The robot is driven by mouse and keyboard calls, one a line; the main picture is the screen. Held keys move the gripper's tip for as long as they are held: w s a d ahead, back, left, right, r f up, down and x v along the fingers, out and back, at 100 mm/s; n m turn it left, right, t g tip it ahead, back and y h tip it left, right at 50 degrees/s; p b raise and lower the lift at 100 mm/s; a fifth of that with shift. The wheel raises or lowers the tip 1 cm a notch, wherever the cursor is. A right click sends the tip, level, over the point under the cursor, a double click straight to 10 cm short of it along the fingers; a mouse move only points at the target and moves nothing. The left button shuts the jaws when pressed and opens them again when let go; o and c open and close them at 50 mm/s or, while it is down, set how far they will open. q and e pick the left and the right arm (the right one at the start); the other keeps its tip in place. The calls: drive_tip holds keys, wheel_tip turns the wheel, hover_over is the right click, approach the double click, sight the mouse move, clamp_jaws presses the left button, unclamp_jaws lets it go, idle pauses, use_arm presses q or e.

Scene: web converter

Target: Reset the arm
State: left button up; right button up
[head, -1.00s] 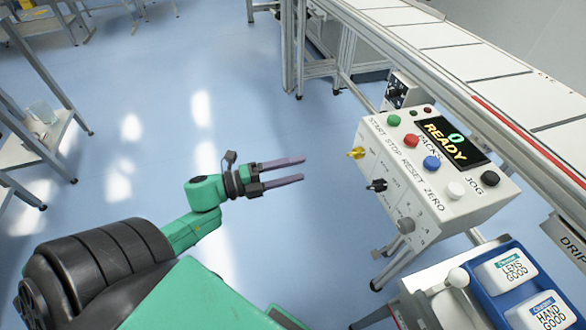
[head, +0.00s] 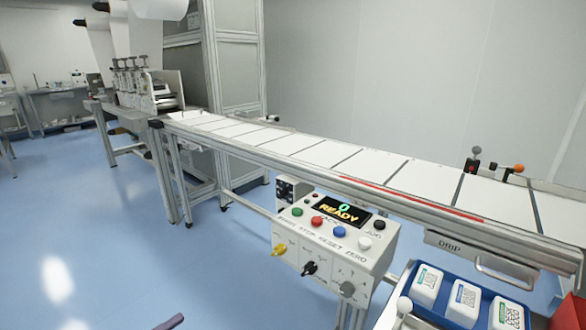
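Only a small purple fingertip of a gripper (head: 172,322) shows at the bottom edge of the head view, left of the control box. It looks like the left gripper's finger, and the rest of that arm is out of frame. Whether it is open or shut cannot be seen. My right gripper is not in view. The control box (head: 318,268) has green, red, blue, white and black buttons, and its display (head: 341,210) reads "0 READY". Yellow, black and grey knobs sit on its front face.
A conveyor (head: 380,175) with white sheets runs from the machine with rolls (head: 140,85) toward the right. A blue tray (head: 452,327) with several labelled white bottles (head: 464,298) stands at lower right. Blue floor (head: 130,230) is clear at left.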

use_arm(q)
drive_tip(key=s+a+f+n+g+y+p, duration=0.1)
drive_tip(key=s+a+f+n+y+p, duration=0.1)
drive_tip(key=a+f+n+y+p, duration=0.6)
drive_tip(key=s+a+f+n+g+y, duration=0.1)
drive_tip(key=s+a+f+n+y, duration=0.35)
drive_tip(key=f, duration=0.75)
drive_tip(key=s+d+f+n+g+p, duration=0.2)
drive_tip(key=s+f, duration=0.3)
drive_tip(key=s, duration=0.3)
drive_tip(key=s+d+f+n+g+p, duration=0.2)
drive_tip(key=s+d+f+n+g, duration=0.2)
drive_tip(key=s, duration=0.4)
drive_tip(key=s+d+f+n+g+p, duration=0.3)
drive_tip(key=s+d+f+n+g, duration=0.1)
drive_tip(key=s, duration=0.4)
wheel_tip(320, 180, down, 2)
drive_tip(key=shift+n+g+h, duration=0.4)
drive_tip(key=shift+n+h, duration=0.05)
drive_tip(key=shift+n, duration=0.2)
drive_tip(key=shift+s, duration=0.1)
